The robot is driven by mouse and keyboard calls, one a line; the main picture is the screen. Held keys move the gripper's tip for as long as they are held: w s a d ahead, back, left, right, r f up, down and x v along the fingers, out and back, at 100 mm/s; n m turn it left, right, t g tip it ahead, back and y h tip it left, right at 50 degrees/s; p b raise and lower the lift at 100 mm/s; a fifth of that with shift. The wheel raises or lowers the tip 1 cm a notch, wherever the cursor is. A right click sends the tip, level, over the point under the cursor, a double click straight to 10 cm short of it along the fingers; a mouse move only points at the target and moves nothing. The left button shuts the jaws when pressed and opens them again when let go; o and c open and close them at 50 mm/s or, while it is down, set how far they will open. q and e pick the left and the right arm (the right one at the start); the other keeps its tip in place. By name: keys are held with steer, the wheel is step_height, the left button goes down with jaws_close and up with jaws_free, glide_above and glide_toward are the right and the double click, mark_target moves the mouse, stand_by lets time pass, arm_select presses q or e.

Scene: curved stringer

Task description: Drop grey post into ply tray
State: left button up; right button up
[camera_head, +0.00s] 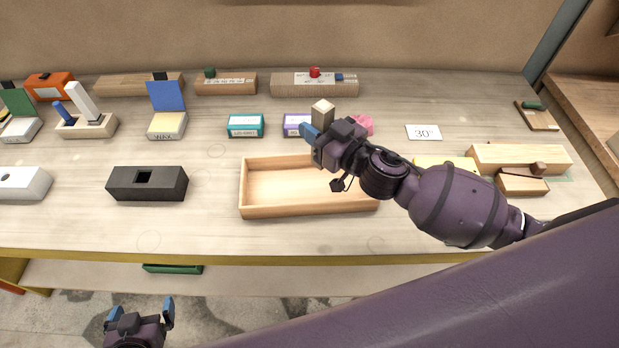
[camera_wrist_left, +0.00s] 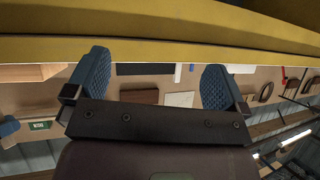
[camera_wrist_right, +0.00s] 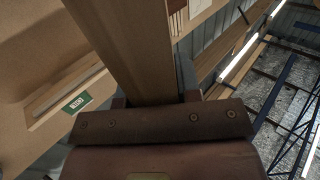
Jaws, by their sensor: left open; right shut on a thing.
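The ply tray (camera_head: 308,210) is a shallow, open, pale wooden box in the middle of the bench in the head view. My right gripper (camera_head: 320,136) is shut on the grey post (camera_head: 323,108), a squared, beige-grey bar held roughly upright at the tray's back edge. The fingers partly hide the post, and its height above the tray is hard to tell. The post (camera_wrist_right: 125,45) also fills the space between the fingers in the right wrist view. My left gripper (camera_head: 140,308) is open and empty, low in front of the bench.
A black block with a square hole (camera_head: 147,183) lies left of the tray. A teal box (camera_head: 245,125) and a purple box (camera_head: 297,125) stand behind it. A "30" card (camera_head: 423,132) and wooden blocks (camera_head: 520,158) are at right. The visible tray floor is empty.

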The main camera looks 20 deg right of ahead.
arm_select(q)
steer(key=shift+w+d+f+b, duration=0.1)
steer(key=shift+w+f+b, duration=0.05)
steer(key=shift+f+b, duration=0.7)
steer(key=shift+w+d+f+b, duration=0.15)
steer(key=shift+f+b, duration=0.35)
steer(key=shift+b, duration=0.5)
arm_select(e)
step_height(320, 180, down, 8)
steer(key=a+n+g+y, duration=0.1)
steer(key=n+g+y, duration=0.4)
steer(key=y, duration=0.1)
steer(key=shift+a+g, duration=0.3)
steer(key=shift+g, duration=0.1)
arm_select(q)
steer(key=shift+a, duration=0.15)
arm_select(e)
steer(key=shift+s+r, duration=0.1)
steer(key=shift+s, duration=0.05)
arm_select(q)
steer(key=shift+s, duration=0.1)
arm_select(e)
steer(key=o, duration=1)
